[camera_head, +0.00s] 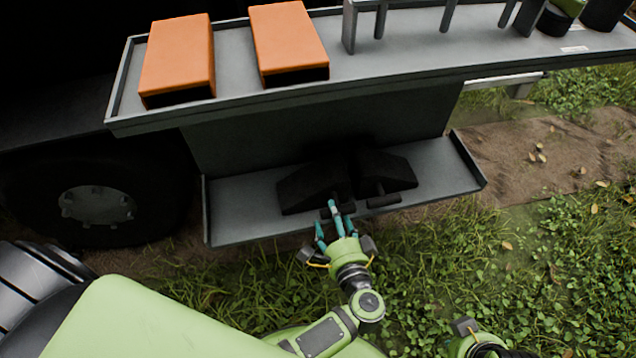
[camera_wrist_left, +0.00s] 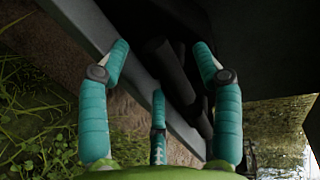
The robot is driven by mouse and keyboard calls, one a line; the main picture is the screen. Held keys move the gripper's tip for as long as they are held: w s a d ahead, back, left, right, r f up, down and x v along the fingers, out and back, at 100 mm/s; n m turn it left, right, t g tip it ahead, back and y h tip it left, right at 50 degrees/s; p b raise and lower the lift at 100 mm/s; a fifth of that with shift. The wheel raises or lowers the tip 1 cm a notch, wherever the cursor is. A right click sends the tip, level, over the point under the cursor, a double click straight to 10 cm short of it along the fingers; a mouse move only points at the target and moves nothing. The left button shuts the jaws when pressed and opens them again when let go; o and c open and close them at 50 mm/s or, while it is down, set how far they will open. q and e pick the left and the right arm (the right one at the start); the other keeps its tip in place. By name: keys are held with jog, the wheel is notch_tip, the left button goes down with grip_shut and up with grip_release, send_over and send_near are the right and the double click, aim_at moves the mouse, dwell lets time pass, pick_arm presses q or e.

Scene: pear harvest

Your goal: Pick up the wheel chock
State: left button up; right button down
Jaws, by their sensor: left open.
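Two black wedge-shaped wheel chocks lie side by side on a low grey shelf (camera_head: 240,215). The left chock (camera_head: 307,186) and the right chock (camera_head: 388,168) each have a dark handle on the near side. My left gripper (camera_head: 334,214), with teal fingers, is open at the shelf's front edge, just in front of the left chock. In the left wrist view, a dark cylindrical handle (camera_wrist_left: 168,66) lies between the spread fingers (camera_wrist_left: 160,75); I cannot tell whether they touch it. My right gripper (camera_head: 472,336) shows only partly at the bottom edge; its fingers are not clear.
Above the low shelf is a grey upper tray (camera_head: 225,60) with two orange blocks (camera_head: 178,55) (camera_head: 288,40) and grey uprights. A dark wheel (camera_head: 95,205) stands at left. Grass (camera_head: 440,265) and bare soil (camera_head: 560,150) lie in front and to the right.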

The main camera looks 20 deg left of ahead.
pick_arm(q)
jog(key=shift+c, duration=0.4)
grip_shut()
jog(key=shift+w+r, duration=0.1)
jog(key=shift+r, duration=0.1)
